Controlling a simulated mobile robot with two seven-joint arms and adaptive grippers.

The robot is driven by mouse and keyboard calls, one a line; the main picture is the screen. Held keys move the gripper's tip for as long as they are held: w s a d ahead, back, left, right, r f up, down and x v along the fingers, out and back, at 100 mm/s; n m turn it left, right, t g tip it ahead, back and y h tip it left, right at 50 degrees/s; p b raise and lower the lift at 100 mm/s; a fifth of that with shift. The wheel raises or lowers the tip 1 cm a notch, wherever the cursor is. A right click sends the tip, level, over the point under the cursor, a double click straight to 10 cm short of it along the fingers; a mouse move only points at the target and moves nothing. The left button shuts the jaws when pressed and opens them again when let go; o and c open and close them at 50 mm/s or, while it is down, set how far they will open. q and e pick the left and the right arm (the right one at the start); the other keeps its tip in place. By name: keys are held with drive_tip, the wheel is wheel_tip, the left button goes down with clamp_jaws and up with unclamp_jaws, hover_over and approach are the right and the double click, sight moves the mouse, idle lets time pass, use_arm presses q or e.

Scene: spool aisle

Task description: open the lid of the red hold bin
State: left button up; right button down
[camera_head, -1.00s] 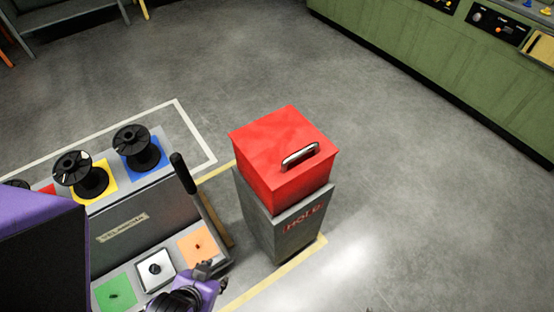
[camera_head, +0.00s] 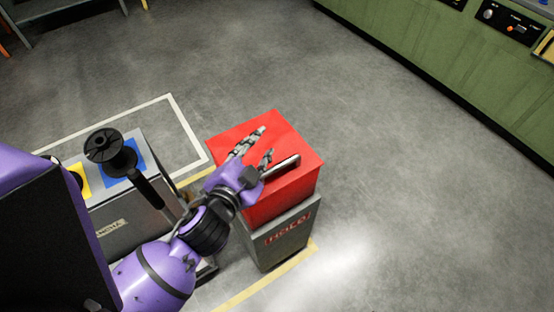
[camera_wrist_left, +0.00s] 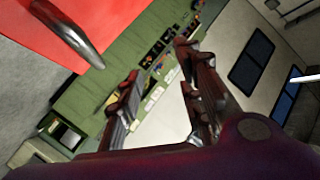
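The lid is shut. A silver bar handle (camera_head: 284,167) sits on its top, and it also shows in the wrist view (camera_wrist_left: 70,32) at the upper left. My left gripper (camera_head: 266,142) reaches over the lid from the left, fingers apart and empty, just left of the handle. In the wrist view my left gripper (camera_wrist_left: 157,68) is open with nothing between its fingers, and the handle lies outside them. My right gripper is not in view.
A grey stand (camera_head: 110,222) left of the bin carries a black spool (camera_head: 108,150) and has a black-gripped lever (camera_head: 145,185) close to my left arm. A green console (camera_head: 440,80) stands at the upper right. The floor right of the bin is clear.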

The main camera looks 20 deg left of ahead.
use_arm(q)
drive_tip(key=w+d+r+m+h, duration=0.3)
drive_tip(key=d+r+m+h, duration=1)
drive_tip(key=d+m+h, duration=0.4)
drive_tip(key=s+d+f+m+g, duration=0.2)
drive_tip(key=s+d+m+g, duration=0.2)
drive_tip(key=d+m+g, duration=0.5)
drive_tip(key=m+g+y, duration=0.8)
drive_tip(key=m+y, duration=0.1)
drive_tip(key=y, duration=0.6)
approach(278, 164)
drive_tip(key=f, duration=0.1)
drive_tip(key=x, duration=0.7)
drive_tip(key=shift+s+d+f, duration=0.2)
drive_tip(key=shift+s+f, duration=0.05)
drive_tip(key=shift+f, duration=0.05)
